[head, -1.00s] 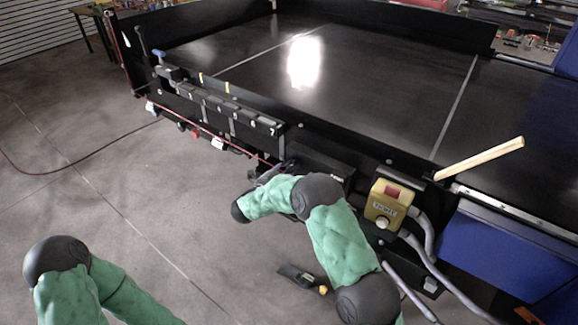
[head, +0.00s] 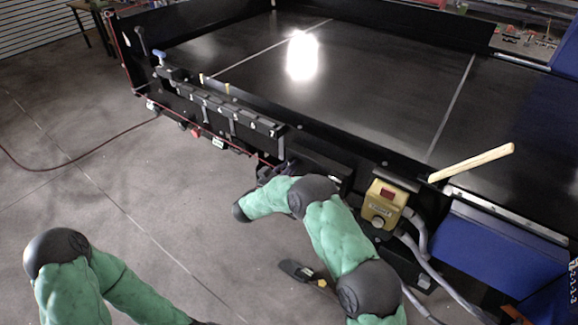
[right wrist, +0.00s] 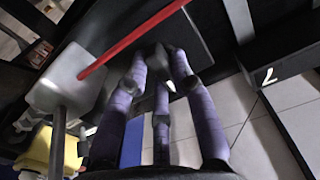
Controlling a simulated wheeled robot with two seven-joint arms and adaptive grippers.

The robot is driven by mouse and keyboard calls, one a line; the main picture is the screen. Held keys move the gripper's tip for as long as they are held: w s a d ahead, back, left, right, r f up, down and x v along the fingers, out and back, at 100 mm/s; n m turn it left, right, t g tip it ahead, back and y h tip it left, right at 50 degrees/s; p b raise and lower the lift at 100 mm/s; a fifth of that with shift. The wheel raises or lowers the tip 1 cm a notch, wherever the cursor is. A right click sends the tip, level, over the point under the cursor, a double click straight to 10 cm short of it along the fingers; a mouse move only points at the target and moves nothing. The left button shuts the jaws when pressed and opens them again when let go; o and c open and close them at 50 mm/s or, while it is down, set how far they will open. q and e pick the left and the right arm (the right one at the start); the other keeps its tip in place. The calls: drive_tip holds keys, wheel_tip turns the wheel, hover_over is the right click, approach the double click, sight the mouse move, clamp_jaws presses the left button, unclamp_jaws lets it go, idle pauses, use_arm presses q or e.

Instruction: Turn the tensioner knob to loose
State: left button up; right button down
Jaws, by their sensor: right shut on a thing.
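My right gripper (head: 272,172) is at the near side of the conveyor frame, just below the right end of the numbered row. In the right wrist view, its purple fingers (right wrist: 162,68) are closed around a dark grey piece (right wrist: 158,62), which appears to be the tensioner knob. The fingers hide much of it, and I cannot read its setting. In the head view the knob is hidden by my gripper and the dark frame. My left arm comes in at the lower left, with its gripper out of view.
A yellow box (head: 385,204) with a red top stands right of my right arm, with grey hoses. A wooden stick (head: 473,162) leans over the belt (head: 380,85). A black-and-yellow object (head: 303,273) lies on the floor.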

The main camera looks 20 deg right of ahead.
drive_tip(key=shift+f+n, duration=0.1)
drive_tip(key=shift+n, duration=0.4)
drive_tip(key=c, duration=1)
unclamp_jaws()
drive_tip(key=shift+c, duration=0.2)
drive_tip(key=v, duration=1.2)
